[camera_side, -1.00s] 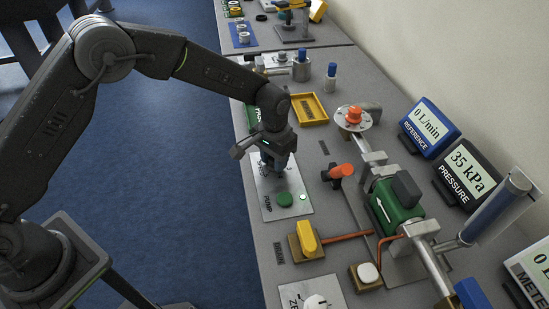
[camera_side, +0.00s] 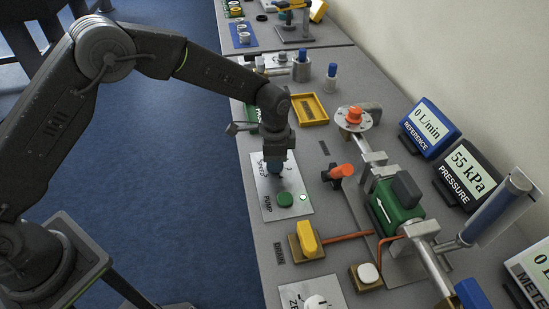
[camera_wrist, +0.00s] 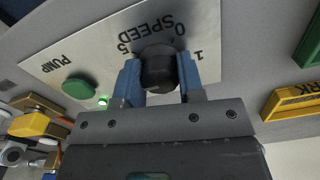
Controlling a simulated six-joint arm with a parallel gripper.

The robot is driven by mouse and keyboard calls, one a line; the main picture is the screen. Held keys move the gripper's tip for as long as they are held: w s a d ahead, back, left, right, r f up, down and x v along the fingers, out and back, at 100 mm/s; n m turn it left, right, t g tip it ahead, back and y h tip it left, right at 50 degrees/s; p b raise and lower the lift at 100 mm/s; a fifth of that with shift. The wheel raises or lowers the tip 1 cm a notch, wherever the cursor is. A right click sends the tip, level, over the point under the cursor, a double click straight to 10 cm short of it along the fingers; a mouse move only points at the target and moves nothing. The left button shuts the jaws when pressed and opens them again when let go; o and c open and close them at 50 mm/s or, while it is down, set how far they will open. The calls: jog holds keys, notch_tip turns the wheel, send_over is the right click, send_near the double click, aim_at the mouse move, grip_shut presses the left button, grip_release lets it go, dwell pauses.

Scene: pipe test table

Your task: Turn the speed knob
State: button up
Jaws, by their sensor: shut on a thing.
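The speed knob (camera_wrist: 158,70) is a dark round knob on a light metal panel (camera_wrist: 85,45) marked SPEED, with the figures 0, 1 and 5 around it. In the wrist view my gripper (camera_wrist: 159,80) has its two blue fingers shut on opposite sides of the knob. In the side view my gripper (camera_side: 274,165) points down onto the panel's upper part and hides most of the knob. A green PUMP button (camera_side: 285,200) sits on the same panel, with a lit green lamp (camera_side: 304,197) beside it.
The pressure display (camera_side: 468,174) reads 55 kPa and the reference display (camera_side: 430,128) reads 0 L/min. A yellow valve handle (camera_side: 307,237), an orange-handled valve (camera_side: 340,171) and a green pipe body (camera_side: 396,200) stand nearby. A yellow tray (camera_side: 309,109) lies behind the panel.

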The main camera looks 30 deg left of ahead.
jog(key=shift+m, duration=0.3)
dwell(0.4)
jog(key=o, duration=0.9)
jog(key=shift+r, duration=6.95)
